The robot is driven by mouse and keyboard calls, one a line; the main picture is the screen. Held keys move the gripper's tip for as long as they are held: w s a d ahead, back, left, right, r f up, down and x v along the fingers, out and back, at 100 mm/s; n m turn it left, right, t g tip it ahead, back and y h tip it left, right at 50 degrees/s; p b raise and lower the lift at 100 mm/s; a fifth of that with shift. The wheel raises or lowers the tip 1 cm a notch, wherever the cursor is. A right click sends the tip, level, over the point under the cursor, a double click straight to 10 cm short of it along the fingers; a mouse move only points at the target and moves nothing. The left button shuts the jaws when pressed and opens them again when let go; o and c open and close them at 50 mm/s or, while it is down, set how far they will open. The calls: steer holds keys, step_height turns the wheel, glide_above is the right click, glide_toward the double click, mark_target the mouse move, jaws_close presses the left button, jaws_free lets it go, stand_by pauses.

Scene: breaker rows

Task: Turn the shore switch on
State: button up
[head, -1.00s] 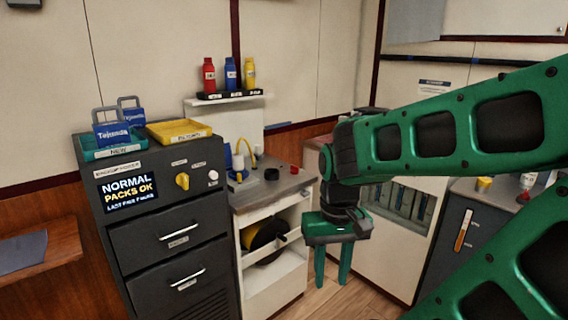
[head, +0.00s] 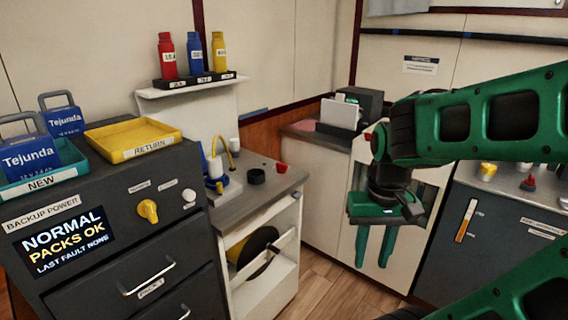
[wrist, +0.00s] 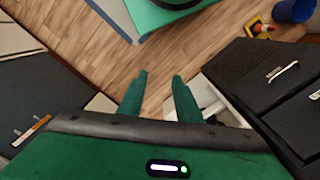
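I cannot make out a switch marked shore in these views. A yellow rotary knob (head: 148,211) and a white round knob (head: 189,196) are on the front of the dark backup power cabinet (head: 110,200), under labels too small to read. My gripper (head: 374,262) hangs fingers down in free air, in front of the pale cabinet, right of the knobs. Its two fingers are apart with nothing between them, as the wrist view (wrist: 158,75) also shows. My arm hides part of the pale cabinet's front.
A yellow return tray (head: 135,140) and a teal tray (head: 45,176) with blue Tejunda packs stand on the dark cabinet. Red, blue and yellow bottles (head: 193,56) stand on a shelf. A low bench (head: 270,190) is beside it. Wooden floor (head: 325,288) is clear below my gripper.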

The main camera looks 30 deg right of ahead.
steer(key=shift+r, duration=0.1)
steer(key=w+d+r+n+t, duration=0.1)
steer(key=w+d+r+n, duration=0.2)
steer(key=w, duration=0.8)
steer(key=w+d+r+n, duration=0.1)
steer(key=w+d+r, duration=0.25)
steer(key=w, duration=0.75)
steer(key=n+t+y, duration=0.1)
steer(key=n+t, duration=0.2)
steer(key=n, duration=0.3)
glide_toward(282, 164)
steer(key=x, duration=0.8)
steer(key=shift+w+d+f, duration=0.15)
steer(key=shift+w+f, duration=0.05)
steer(key=shift+f, duration=0.1)
